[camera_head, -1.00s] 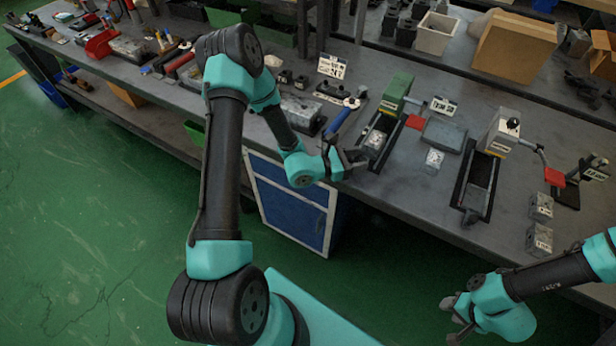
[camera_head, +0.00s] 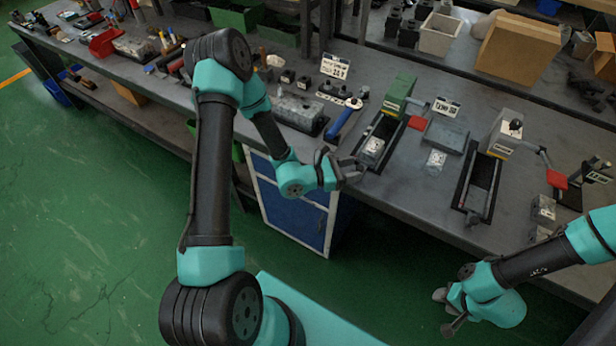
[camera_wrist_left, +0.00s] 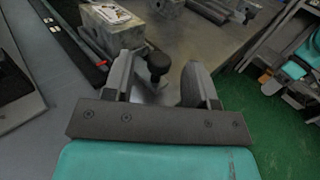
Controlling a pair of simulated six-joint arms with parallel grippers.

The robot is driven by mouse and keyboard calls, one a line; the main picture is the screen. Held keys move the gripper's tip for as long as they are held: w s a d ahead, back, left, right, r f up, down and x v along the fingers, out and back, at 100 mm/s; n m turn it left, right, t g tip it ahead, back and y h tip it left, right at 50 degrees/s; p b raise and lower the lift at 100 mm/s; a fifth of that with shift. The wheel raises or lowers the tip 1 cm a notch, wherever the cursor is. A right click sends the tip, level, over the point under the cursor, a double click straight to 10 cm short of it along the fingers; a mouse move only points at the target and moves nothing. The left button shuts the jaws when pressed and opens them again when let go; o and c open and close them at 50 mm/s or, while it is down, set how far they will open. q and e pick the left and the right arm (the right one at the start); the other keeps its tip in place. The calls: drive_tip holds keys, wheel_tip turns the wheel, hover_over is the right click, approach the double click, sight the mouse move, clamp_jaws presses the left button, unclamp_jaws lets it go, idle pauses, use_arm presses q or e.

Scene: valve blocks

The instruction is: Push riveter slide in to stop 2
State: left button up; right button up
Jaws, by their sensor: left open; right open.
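A green press machine (camera_head: 398,95) stands at the back of a dark slide track (camera_head: 385,128) on the bench. A grey metal block (camera_head: 373,148) sits on that track near its front end; it also shows in the left wrist view (camera_wrist_left: 108,38). I cannot read which station is the riveter. My left gripper (camera_head: 352,172) is open at the front end of the track. In the left wrist view a black round knob (camera_wrist_left: 158,65) stands between the open fingers, with no clear grip on it. My right gripper (camera_head: 446,312) is open and empty, low in front of the bench.
A second machine (camera_head: 505,130) with its own dark track (camera_head: 480,188) stands to the right. A blue-handled tool (camera_head: 343,120) lies left of the green machine. A grey plate (camera_head: 446,136) and loose blocks (camera_head: 543,210) lie on the bench. The floor in front is free.

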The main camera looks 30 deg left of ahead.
use_arm(q)
drive_tip(key=v, duration=1.2)
drive_tip(key=shift+s+a, duration=0.2)
drive_tip(key=shift+s, duration=0.05)
drive_tip(key=shift+c, duration=0.4)
drive_tip(key=shift+c, duration=1.2)
drive_tip(key=x, duration=1.7)
drive_tip(key=shift+w+d, duration=0.15)
drive_tip(key=shift+w, duration=0.05)
drive_tip(key=shift+c, duration=0.3)
clamp_jaws()
